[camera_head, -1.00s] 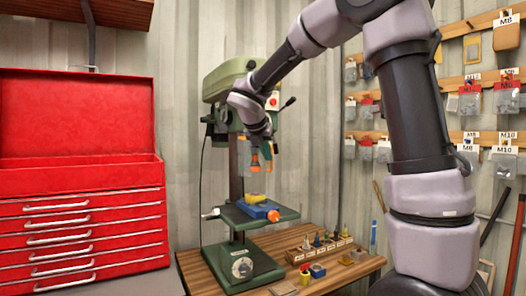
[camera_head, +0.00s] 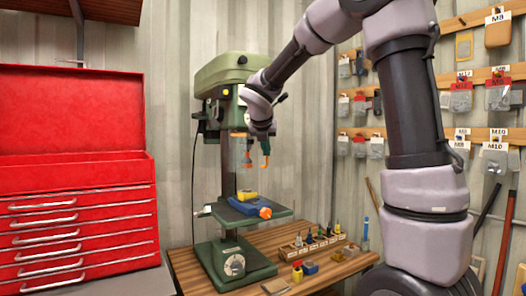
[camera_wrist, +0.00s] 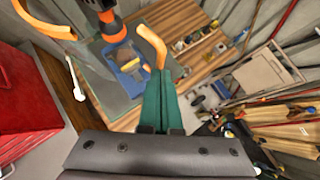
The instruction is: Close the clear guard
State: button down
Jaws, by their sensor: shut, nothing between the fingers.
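The green drill press (camera_head: 222,75) stands on the wooden bench. Its guard is hard to see because it is clear; orange edging (camera_head: 238,135) shows near the chuck. In the wrist view, a curved orange strip (camera_wrist: 152,45), apparently guard edging, lies just beyond my fingertips, and another (camera_wrist: 45,20) is at upper left. The chuck with its orange ring (camera_wrist: 113,30) lies between these strips. My gripper (camera_head: 266,148) is shut and empty, right of the chuck; its green fingers also show in the wrist view (camera_wrist: 160,74). I cannot tell whether they touch the strip.
A blue vise (camera_head: 245,206) with a yellow piece (camera_head: 247,196) sits on the press table. A rack of small bottles (camera_head: 312,243) stands on the bench (camera_head: 250,280). A red tool chest (camera_head: 75,170) is at left; hanging packets line the right wall.

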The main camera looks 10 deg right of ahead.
jog(key=w+d, duration=0.4)
jog(key=w, duration=0.3)
jog(key=shift+d+n, duration=0.3)
jog(key=shift+d, duration=0.05)
dwell(0.4)
